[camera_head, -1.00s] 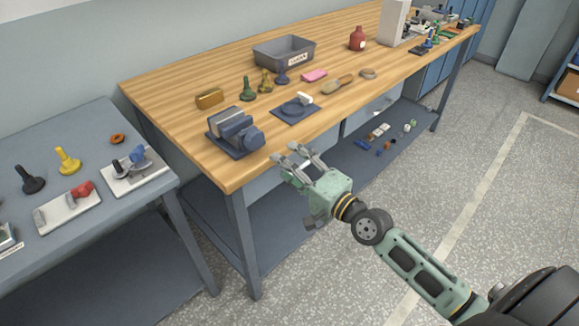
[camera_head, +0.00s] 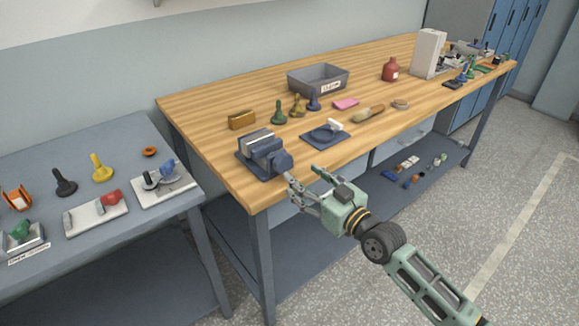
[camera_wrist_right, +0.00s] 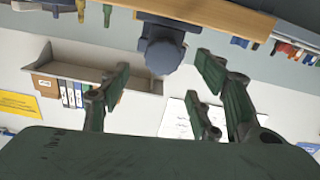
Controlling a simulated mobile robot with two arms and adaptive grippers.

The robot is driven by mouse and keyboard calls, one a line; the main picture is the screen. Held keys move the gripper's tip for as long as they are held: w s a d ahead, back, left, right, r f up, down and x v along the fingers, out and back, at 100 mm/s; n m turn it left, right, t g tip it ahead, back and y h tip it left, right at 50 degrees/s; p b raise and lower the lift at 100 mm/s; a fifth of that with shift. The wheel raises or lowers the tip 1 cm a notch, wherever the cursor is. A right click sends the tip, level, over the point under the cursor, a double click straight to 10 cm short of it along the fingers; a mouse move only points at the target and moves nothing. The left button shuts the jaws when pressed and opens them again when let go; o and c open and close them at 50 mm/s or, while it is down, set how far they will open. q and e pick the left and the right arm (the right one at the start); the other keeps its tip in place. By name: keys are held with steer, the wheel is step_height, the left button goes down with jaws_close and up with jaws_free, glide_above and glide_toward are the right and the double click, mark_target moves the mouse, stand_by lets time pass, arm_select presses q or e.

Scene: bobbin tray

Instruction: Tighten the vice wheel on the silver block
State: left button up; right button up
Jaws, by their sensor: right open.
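A blue-grey vice (camera_head: 243,158) stands near the front left corner of the wooden bench. A silver block (camera_head: 256,139) sits between its jaws. The dark blue vice wheel (camera_head: 282,162) is at the vice's front end, facing my right gripper. My right gripper (camera_head: 303,177) is open and empty, just off the bench's front edge and a little short of the wheel. In the right wrist view the wheel (camera_wrist_right: 162,55) shows between and beyond the two fingertips (camera_wrist_right: 163,70), apart from them. My left gripper is not in view.
A blue plate with a dark round part and a white piece (camera_head: 325,136) lies right of the vice. A tan block (camera_head: 242,120), several bobbin-like pieces and a grey bin (camera_head: 318,80) stand behind. A grey side table (camera_head: 125,222) with fixtures is at left.

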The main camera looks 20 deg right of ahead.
mark_target(287, 164)
steer(key=x, duration=0.7)
steer(key=c, duration=1.1)
steer(key=shift+m, duration=2.1)
steer(key=o, duration=1.1)
steer(key=shift+f, duration=0.1)
